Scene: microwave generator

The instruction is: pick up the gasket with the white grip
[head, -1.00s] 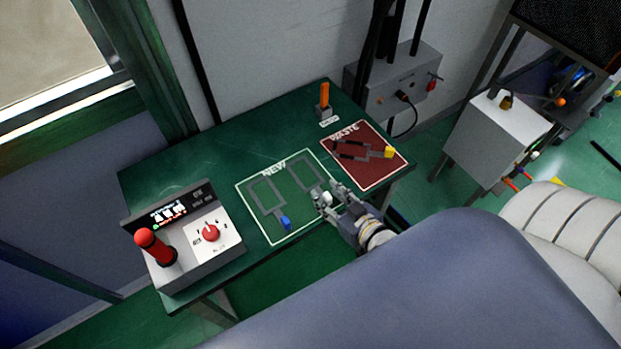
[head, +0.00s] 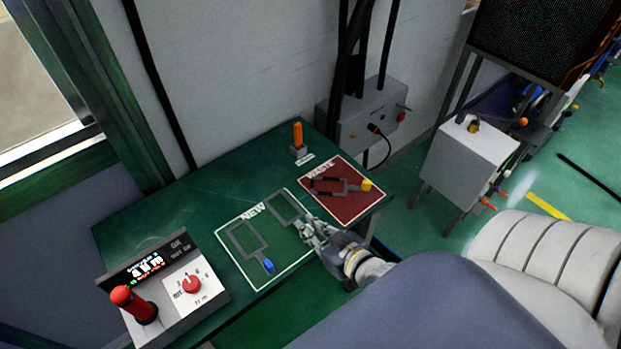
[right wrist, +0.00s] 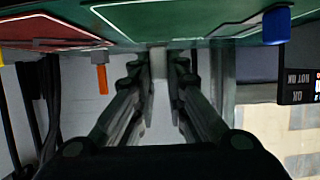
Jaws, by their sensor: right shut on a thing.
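The gasket (head: 283,209) is a grey rectangular frame lying at the upper right of the green mat marked NEW (head: 232,268). My right gripper (head: 308,233) is at its near end, shut on the grip, which the fingers mostly hide in the head view. In the right wrist view a pale grip (right wrist: 158,62) shows between the fingertips (right wrist: 158,74), close to the table surface. I cannot tell whether the gasket is lifted. My left gripper is not in view.
A second gasket with a blue grip (head: 268,266) lies on the same mat. A gasket with a yellow grip (head: 366,185) lies on the red WASTE mat (head: 345,213). A control box (head: 190,290) with a red handle stands at the left; an orange-handled item (head: 298,138) stands at the back.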

